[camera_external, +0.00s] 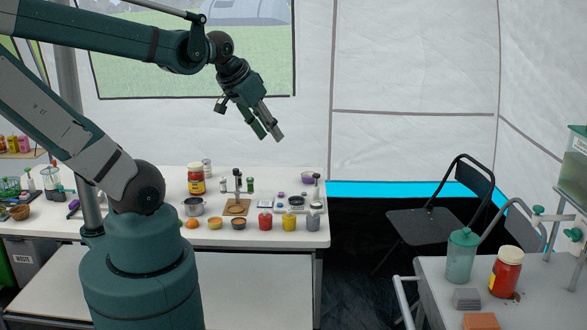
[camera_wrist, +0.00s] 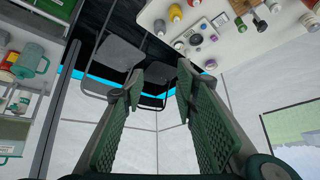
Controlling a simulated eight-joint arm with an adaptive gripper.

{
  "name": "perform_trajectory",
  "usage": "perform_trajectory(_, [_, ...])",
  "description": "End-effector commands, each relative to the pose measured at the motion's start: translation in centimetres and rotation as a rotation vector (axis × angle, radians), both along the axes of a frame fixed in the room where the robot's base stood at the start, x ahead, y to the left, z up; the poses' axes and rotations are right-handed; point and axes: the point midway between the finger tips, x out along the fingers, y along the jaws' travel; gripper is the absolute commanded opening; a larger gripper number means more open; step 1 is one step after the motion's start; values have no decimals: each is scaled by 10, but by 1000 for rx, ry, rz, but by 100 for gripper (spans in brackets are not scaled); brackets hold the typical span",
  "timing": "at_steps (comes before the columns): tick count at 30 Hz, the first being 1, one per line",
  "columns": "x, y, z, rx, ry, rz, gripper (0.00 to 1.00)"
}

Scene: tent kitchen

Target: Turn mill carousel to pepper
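The likely mill carousel (camera_external: 236,208) is a stand on a square wooden base with a dark upright post, standing on the white table. Small dark and green-topped mills or jars are close beside it; I cannot tell which holds pepper. In the wrist view, a wooden base (camera_wrist: 241,8) that looks like the same stand is at the upper right edge, partly cut off. My gripper (camera_external: 268,135) hangs in the air above and right of the stand, pointing down and right. Its two green ridged fingers are apart with nothing between them, as the wrist view (camera_wrist: 160,72) shows.
The white table (camera_external: 285,240) also holds a red jar (camera_external: 196,180), a pot (camera_external: 193,206), small bowls, and red, yellow and grey bottles along the front. A folding chair (camera_external: 430,222) stands right of it. Another table with jars is at the lower right. Air around my gripper is clear.

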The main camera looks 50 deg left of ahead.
Motion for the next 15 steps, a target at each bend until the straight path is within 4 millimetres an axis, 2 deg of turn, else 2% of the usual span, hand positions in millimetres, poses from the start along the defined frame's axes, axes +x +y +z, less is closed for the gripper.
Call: perform_trajectory(15, [45, 55, -12, 267, 129, -247, 30])
